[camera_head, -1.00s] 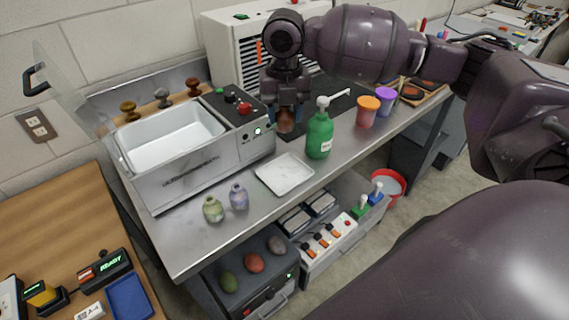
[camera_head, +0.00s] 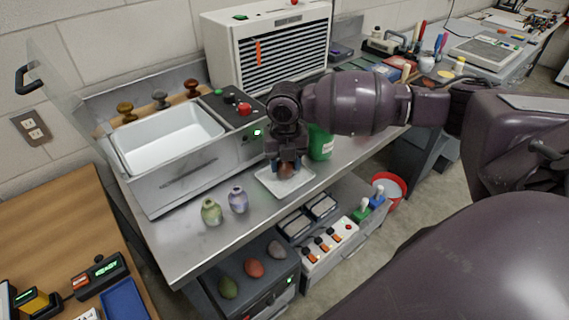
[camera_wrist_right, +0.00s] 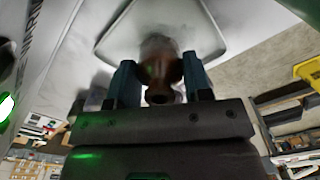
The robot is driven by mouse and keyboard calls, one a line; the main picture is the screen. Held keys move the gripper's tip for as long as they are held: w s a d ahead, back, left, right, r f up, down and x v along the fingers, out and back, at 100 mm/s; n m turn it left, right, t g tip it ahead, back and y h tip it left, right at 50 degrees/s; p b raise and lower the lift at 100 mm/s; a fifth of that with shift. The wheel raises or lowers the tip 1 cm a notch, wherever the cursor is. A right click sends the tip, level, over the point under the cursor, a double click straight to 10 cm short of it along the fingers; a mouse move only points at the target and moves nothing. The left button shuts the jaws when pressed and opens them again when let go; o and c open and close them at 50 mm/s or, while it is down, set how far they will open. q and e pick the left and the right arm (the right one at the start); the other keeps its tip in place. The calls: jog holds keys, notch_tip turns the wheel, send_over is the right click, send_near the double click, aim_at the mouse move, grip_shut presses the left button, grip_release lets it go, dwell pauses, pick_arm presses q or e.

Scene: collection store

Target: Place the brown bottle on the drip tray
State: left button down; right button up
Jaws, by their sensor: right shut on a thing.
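The brown bottle (camera_head: 285,170) is small and dark brown. My right gripper (camera_head: 287,162) is shut on it and holds it over the white drip tray (camera_head: 268,184) on the steel counter. In the right wrist view the bottle (camera_wrist_right: 160,68) is between the two fingers of the gripper (camera_wrist_right: 161,82), with the tray (camera_wrist_right: 110,40) behind it. I cannot tell whether the bottle's base touches the tray. My left gripper is not in view.
A green pump bottle (camera_head: 321,143) stands just behind the tray, partly hidden by my right arm. Green (camera_head: 211,211) and purple (camera_head: 238,199) small bottles stand left of the tray. A steel basin unit (camera_head: 180,150) is at the back left. The counter's front left is clear.

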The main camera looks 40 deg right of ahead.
jog(key=shift+f, duration=0.2)
jog(key=shift+f, duration=0.1)
jog(key=o, duration=1)
jog(key=shift+r, duration=0.35)
notch_tip(320, 180, up, 10)
jog(key=shift+f+p, duration=0.1)
jog(key=shift+p, duration=0.55)
jog(key=shift+r, duration=0.9)
jog(key=shift+f, duration=0.1)
